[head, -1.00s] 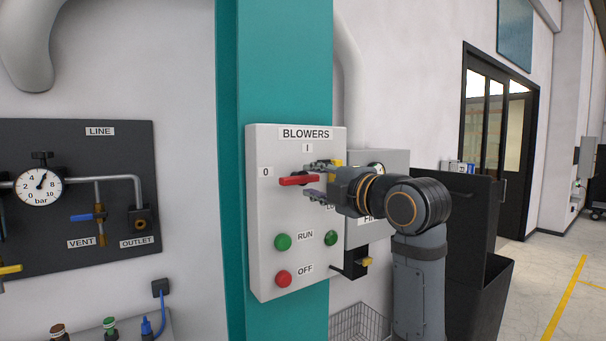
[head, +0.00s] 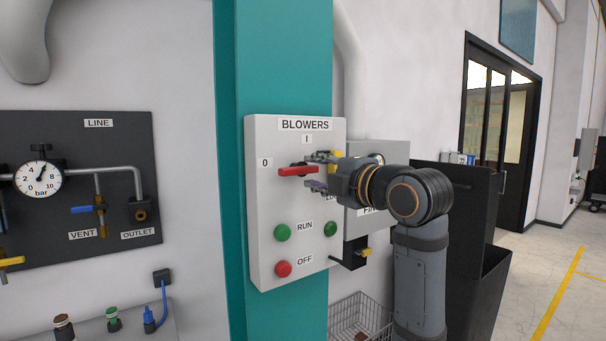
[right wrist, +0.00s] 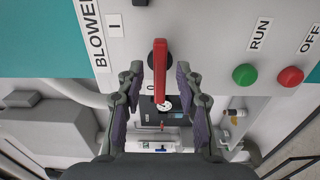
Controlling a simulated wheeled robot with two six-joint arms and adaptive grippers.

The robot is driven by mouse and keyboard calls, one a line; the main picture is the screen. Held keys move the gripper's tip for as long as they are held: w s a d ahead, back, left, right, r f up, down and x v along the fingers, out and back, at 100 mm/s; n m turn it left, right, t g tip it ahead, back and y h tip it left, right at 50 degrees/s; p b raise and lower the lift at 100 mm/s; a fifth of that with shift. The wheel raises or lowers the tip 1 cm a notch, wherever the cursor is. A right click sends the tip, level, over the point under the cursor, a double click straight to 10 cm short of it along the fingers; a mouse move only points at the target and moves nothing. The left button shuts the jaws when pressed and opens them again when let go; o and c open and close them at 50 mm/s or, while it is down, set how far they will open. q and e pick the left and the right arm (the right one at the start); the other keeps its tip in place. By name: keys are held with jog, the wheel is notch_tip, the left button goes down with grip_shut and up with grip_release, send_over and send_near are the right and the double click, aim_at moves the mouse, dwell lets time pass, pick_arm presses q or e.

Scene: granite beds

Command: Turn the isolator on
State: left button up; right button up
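The isolator's red handle (head: 298,170) is on the grey BLOWERS panel (head: 268,205). It lies level, with its end pointing left toward the 0 label (head: 264,162); the I label (head: 307,139) is above it. The handle also shows in the right wrist view (right wrist: 160,72). My right gripper (head: 318,171) is in front of the panel, with one finger above the handle and one below. In the right wrist view, its fingers (right wrist: 158,88) are apart with the handle between them, and gaps show on both sides. My left gripper is not in view.
A green RUN button (head: 282,232) and red OFF button (head: 284,269) are below the handle. A smaller grey box (head: 395,150) stands behind my right gripper. A gauge board (head: 75,190) hangs at left. A wire basket (head: 360,315) is below.

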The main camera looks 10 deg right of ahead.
jog(key=shift+s+d, duration=0.1)
jog(key=shift+s, duration=0.2)
jog(key=shift+w+m, duration=0.1)
jog(key=shift+m, duration=0.2)
jog(key=shift+w, duration=0.1)
jog(key=shift+p+x, duration=0.65)
jog(key=shift+x, duration=0.55)
jog(key=shift+c, duration=0.2)
grip_shut()
